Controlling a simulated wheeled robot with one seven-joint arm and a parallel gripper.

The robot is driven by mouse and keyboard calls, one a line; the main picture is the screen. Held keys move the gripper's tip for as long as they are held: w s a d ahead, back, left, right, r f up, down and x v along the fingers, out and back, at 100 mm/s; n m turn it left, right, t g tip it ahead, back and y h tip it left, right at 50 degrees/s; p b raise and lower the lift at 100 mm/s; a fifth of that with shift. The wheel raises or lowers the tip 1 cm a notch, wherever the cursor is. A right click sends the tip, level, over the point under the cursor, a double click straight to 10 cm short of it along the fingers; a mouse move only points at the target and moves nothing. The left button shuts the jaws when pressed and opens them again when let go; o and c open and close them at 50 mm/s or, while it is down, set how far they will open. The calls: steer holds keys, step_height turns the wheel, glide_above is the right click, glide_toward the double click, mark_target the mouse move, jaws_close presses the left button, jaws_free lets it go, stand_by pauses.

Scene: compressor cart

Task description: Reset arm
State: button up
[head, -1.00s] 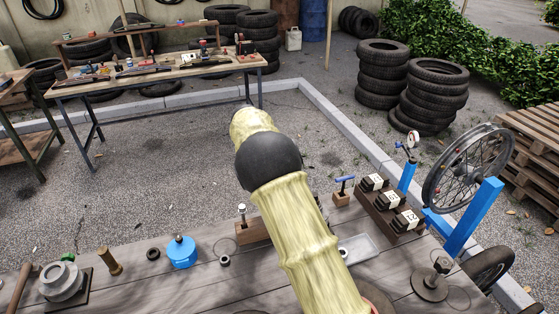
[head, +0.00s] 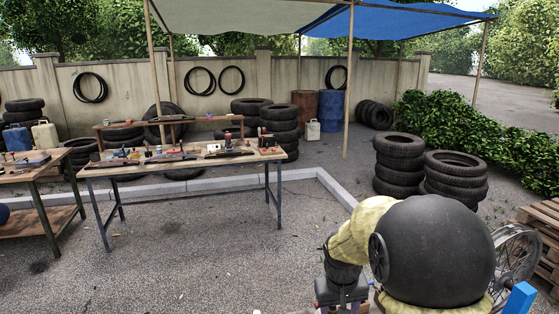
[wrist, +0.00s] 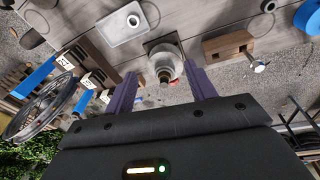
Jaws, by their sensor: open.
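My gripper (wrist: 160,69) shows in the wrist view with its two purple fingers spread apart.
In the head view, a table (head: 190,166) stands at the back left, tyre stacks (head: 400,165) at right, with open gravel between.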

steer(key=s+d+r+m+t+p, duration=0.1)
steer(key=s+p, duration=0.1)
steer(key=s, duration=1.2)
steer(key=shift+s+r+y, duration=0.2)
steer(key=shift+r+y, duration=0.05)
steer(key=shift+y, duration=0.15)
